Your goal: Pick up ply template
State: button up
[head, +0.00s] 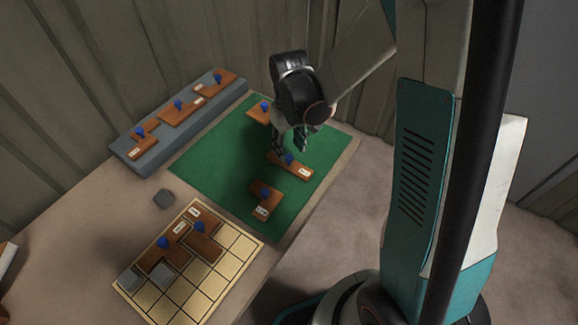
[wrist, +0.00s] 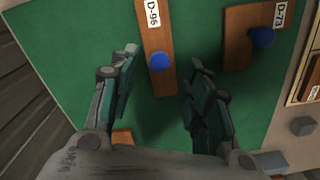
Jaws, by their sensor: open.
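Several brown ply templates with blue knobs lie about. A straight one labelled D-96 (head: 298,171) lies on the green mat; it shows in the wrist view (wrist: 156,35) with its knob between the finger lines. An L-shaped one labelled D-73 (wrist: 238,52) lies nearby; it shows in the head view (head: 266,194). A third (head: 255,115) lies at the mat's far side, partly hidden by my arm. My gripper (head: 290,150) is open and empty above the mat; in the wrist view its fingers (wrist: 164,57) stand either side of D-96, apart from it.
A grey raised ledge (head: 168,143) bears several templates at the back left. A gridded tan board (head: 205,298) at the front bears templates and grey squares.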

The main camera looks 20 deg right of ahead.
aim_at(289, 156)
jog(key=shift+w+f+b, duration=0.1)
jog(key=shift+f+b, duration=1.25)
jog(key=shift+f, duration=1.35)
jog(key=shift+r, duration=0.1)
grip_shut()
